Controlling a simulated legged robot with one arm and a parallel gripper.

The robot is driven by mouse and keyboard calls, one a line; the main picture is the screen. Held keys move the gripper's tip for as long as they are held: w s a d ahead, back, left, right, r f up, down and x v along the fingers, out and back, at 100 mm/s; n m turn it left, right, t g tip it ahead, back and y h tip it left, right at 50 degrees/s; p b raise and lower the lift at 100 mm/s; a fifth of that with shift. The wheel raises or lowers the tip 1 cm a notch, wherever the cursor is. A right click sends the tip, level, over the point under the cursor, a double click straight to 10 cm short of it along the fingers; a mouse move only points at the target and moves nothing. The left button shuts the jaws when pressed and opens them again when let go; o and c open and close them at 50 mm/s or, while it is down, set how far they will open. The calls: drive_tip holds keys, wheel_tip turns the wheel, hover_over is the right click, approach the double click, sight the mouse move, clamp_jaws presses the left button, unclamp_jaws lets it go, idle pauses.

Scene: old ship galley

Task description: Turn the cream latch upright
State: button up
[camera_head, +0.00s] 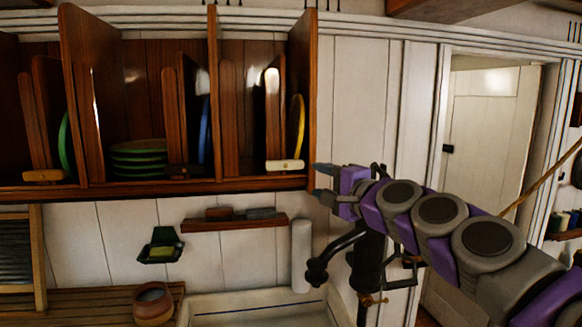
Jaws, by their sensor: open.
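The cream latch (285,165) lies level across the bottom of the right-hand plate compartment, in front of a yellow plate (298,126) standing on edge. My gripper (319,182) is at the right end of the shelf, just right of the cream latch and slightly lower. Its two dark fingers point left and are spread apart with nothing between them. Whether a fingertip touches the shelf's end I cannot tell.
Other compartments hold a tan latch (43,175), a dark latch (187,170), a blue plate (204,130) and stacked green plates (138,158). A dark pump (368,262) stands below my arm by the sink (255,316). A small ledge (235,224) sits under the shelf.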

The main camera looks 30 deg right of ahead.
approach(290, 167)
drive_tip(key=w, duration=0.4)
drive_tip(key=shift+w, duration=0.25)
drive_tip(key=w, duration=0.1)
drive_tip(key=w+a, duration=0.1)
drive_tip(key=w, duration=0.1)
drive_tip(key=w+a, duration=0.1)
drive_tip(key=shift+w+a+r, duration=0.15)
drive_tip(key=shift+w, duration=0.15)
drive_tip(key=shift+d, duration=0.75)
drive_tip(key=shift+c, duration=1)
drive_tip(key=shift+a, duration=0.4)
drive_tip(key=c, duration=0.5)
clamp_jaws()
